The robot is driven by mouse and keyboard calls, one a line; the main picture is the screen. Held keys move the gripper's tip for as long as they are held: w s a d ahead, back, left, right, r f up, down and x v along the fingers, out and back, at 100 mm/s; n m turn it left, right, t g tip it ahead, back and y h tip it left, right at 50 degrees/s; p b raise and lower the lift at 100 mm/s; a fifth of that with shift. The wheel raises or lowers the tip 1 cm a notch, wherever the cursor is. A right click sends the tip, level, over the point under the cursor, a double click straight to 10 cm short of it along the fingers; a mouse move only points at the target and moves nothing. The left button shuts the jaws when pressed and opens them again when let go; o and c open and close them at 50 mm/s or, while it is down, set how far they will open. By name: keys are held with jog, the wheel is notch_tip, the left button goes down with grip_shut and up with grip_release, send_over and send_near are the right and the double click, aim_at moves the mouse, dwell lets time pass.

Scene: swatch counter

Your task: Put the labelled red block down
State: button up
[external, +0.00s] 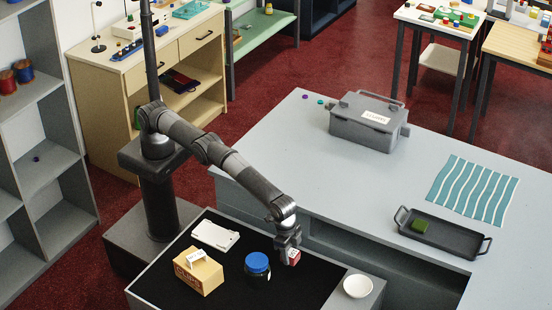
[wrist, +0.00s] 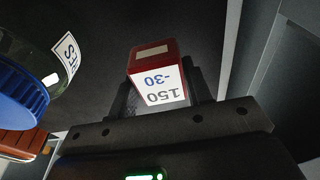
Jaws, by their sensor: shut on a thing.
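The red block (external: 294,257) is in my gripper (external: 286,255) above the right part of the black surface in the external view. In the wrist view the red block (wrist: 151,57) sits between my gripper's fingers (wrist: 160,98). Its white label (wrist: 160,86) carries printed marks, "150" and "-30", upside down in the picture. My gripper is shut on the block. I cannot tell whether the block's underside touches the black surface.
A jar with a blue lid (external: 257,263) stands just left of my gripper. A yellow box (external: 198,271) and a white flat item (external: 215,235) lie farther left. A white bowl (external: 357,286) is to the right. The grey counter (external: 290,150) holds a grey case (external: 368,121) and a dark tray (external: 450,240).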

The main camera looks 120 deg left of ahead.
jog(key=shift+f, duration=1.55)
jog(key=shift+f, duration=0.2)
jog(key=o, duration=1)
jog(key=shift+r, duration=0.1)
